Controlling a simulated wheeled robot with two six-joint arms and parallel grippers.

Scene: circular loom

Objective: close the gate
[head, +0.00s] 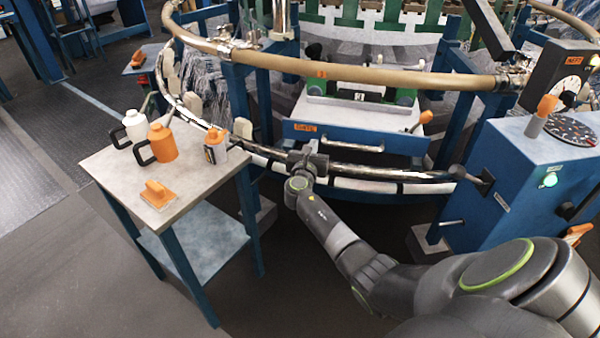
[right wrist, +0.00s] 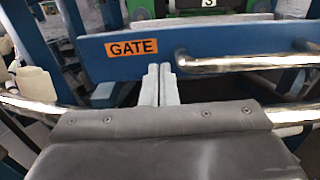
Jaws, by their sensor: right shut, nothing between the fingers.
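The gate is a blue panel (head: 375,137) with an orange GATE label, at the middle of the loom's front. It also shows in the right wrist view (right wrist: 220,50), with its label at upper left. A chrome bar handle (head: 340,143) runs along its front and shows at the right of the label in the wrist view (right wrist: 250,62). My right gripper (head: 308,155) is shut and empty in front of the gate's left part. In the wrist view its fingertips (right wrist: 159,72) overlap the panel below the label, left of the handle. I cannot tell whether they touch. My left gripper is out of view.
A chrome ring rail (head: 430,174) curves below the gate. A side table (head: 205,182) at left holds two jugs, an orange-topped container and an orange-handled scraper. A blue control cabinet (head: 510,215) stands at right. A green shuttle (head: 405,97) sits behind the gate.

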